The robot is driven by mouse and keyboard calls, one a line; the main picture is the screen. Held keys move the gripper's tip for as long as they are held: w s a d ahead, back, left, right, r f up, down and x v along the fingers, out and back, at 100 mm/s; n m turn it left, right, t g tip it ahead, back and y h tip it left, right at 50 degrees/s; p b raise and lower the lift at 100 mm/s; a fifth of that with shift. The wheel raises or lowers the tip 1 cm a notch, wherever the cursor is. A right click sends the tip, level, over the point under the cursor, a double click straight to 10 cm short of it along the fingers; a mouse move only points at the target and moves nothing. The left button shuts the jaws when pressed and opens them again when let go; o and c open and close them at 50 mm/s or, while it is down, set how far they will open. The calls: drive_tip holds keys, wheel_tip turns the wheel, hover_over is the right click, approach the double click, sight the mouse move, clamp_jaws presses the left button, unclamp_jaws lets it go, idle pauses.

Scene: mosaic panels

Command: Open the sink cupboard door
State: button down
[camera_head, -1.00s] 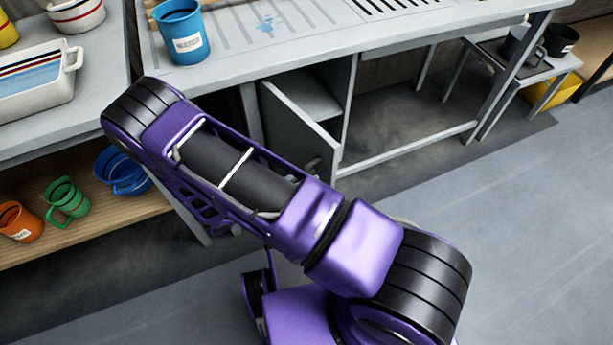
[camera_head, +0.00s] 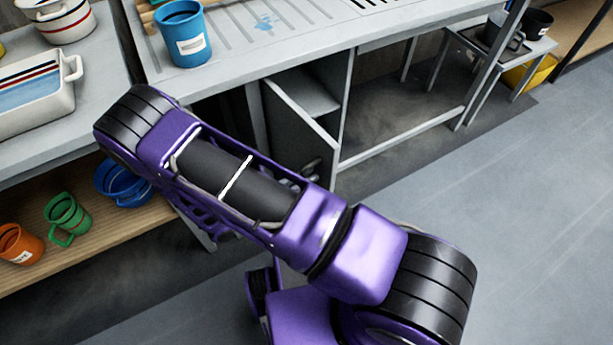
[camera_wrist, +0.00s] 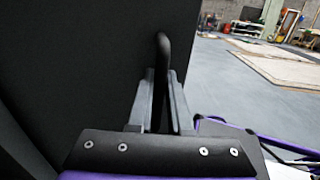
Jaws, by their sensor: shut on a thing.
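The sink cupboard door (camera_head: 296,135) is a grey panel standing ajar under the sink counter (camera_head: 290,55) in the head view, with part of the interior showing above it. Its dark handle (camera_head: 314,172) is near the door's lower free edge, partly hidden by my arm. In the wrist view the door (camera_wrist: 75,60) is a large dark face on the left, and the handle (camera_wrist: 163,55) is a black bar. My gripper (camera_wrist: 161,88) is shut on the handle, one finger on each side. My arm hides the gripper in the head view.
A blue mug (camera_head: 184,40) stands on the counter. A small side table (camera_head: 500,50) stands at the right. The grey floor (camera_head: 500,190) at right is clear.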

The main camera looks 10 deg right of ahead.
drive_tip(key=shift+a, duration=0.15)
idle(0.4)
drive_tip(key=c, duration=0.8)
unclamp_jaws()
drive_tip(key=shift+c, duration=0.2)
drive_tip(key=v, duration=1.7)
drive_tip(key=shift+a, duration=0.2)
drive_tip(key=shift+s, duration=0.1)
